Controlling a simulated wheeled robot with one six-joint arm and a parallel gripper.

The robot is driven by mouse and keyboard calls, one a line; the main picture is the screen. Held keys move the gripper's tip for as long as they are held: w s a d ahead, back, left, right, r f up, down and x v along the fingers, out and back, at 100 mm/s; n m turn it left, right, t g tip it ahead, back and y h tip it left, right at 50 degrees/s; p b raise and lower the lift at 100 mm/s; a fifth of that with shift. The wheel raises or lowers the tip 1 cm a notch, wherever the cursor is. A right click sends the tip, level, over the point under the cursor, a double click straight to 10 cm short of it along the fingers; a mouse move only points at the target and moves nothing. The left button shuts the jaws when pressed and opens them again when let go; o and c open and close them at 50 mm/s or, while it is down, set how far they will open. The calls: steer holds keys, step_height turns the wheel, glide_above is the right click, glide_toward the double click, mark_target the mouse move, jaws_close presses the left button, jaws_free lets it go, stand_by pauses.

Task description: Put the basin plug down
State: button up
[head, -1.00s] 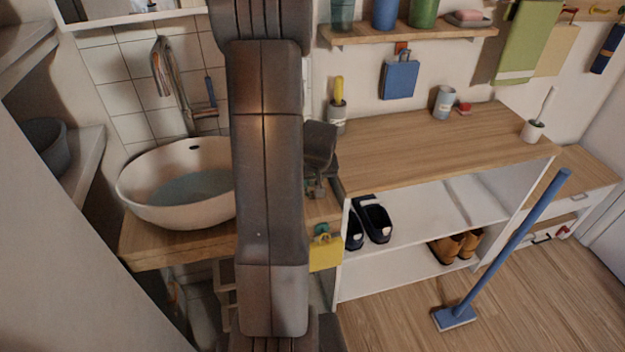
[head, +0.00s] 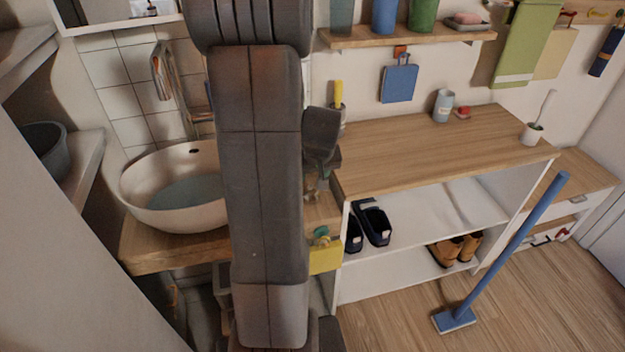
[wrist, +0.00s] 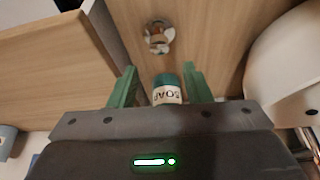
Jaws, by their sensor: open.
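A round, shiny metal piece that looks like the basin plug (wrist: 158,37) lies on the wooden counter (wrist: 205,30) in the wrist view. My gripper (wrist: 158,72) is open, with its two green fingers spread apart. The plug is beyond the fingertips, apart from them. A soap bottle (wrist: 167,90) with a teal top and white label shows between the fingers; I cannot tell whether it touches them. The white basin (wrist: 285,65) is at the right. In the head view the basin (head: 150,205) is left of my arm, and my fingers cannot be made out.
A wood-topped shelf unit (head: 430,150) stands right of the counter, holding dark shoes (head: 373,222) and brown shoes (head: 458,249). A cup (head: 443,105) stands on its top, which is mostly clear. A blue long-handled tool (head: 510,250) leans in front. A yellow item (head: 325,257) hangs at the counter's edge.

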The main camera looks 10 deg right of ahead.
mark_target(312, 185)
steer(key=v, duration=0.6)
steer(key=shift+f, duration=0.1)
steer(key=x, duration=1.2)
steer(key=shift+f+b, duration=0.1)
steer(key=shift+b, duration=0.25)
